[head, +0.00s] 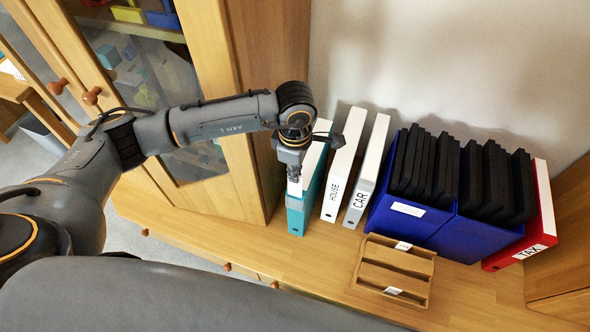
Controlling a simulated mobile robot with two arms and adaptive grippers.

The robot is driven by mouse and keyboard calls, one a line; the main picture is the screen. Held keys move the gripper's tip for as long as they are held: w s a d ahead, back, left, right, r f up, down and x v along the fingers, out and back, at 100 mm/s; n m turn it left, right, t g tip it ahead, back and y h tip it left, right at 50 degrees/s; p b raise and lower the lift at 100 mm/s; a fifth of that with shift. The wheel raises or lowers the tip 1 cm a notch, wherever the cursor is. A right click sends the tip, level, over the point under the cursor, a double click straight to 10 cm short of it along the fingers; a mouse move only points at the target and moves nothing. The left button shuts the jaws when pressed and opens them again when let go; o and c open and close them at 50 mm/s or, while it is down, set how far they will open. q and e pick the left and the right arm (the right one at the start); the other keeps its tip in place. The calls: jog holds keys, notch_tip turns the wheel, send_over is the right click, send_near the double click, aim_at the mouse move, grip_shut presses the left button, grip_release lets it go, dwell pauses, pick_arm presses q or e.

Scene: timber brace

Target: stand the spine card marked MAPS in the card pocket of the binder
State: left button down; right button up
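The teal binder (296,217) stands upright at the left end of the row on the wooden surface, its spine facing the front. My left gripper (293,172) is over the upper part of this spine, pointing down, and hides part of the binder. A small pale patch shows at its fingertips. I cannot tell whether it is a held card or part of the binder, or whether the fingers are shut. Two small white cards, (403,246) and (393,291), are in a wooden tray (365,266). Their print is too small to read, so I cannot identify MAPS. My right gripper is out of view.
Right of the teal binder stand white binders marked HOUSE (335,190) and CAR (356,203), blue boxes (399,222) of black folders, and a red binder marked TAX (508,258). A glass-doored cabinet (222,60) is close at left. Bare surface lies in front of HOUSE.

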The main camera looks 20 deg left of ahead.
aim_at(295, 195)
pick_arm(q)
jog(key=shift+f+b, duration=1.7)
jog(key=shift+f, duration=0.25)
jog(key=shift+f+b, duration=0.3)
jog(key=shift+f, duration=0.05)
jog(key=shift+f+b, duration=1.25)
jog(key=shift+f, duration=0.15)
jog(key=c, duration=1)
grip_release()
jog(key=shift+o, duration=0.2)
jog(key=shift+r, duration=0.15)
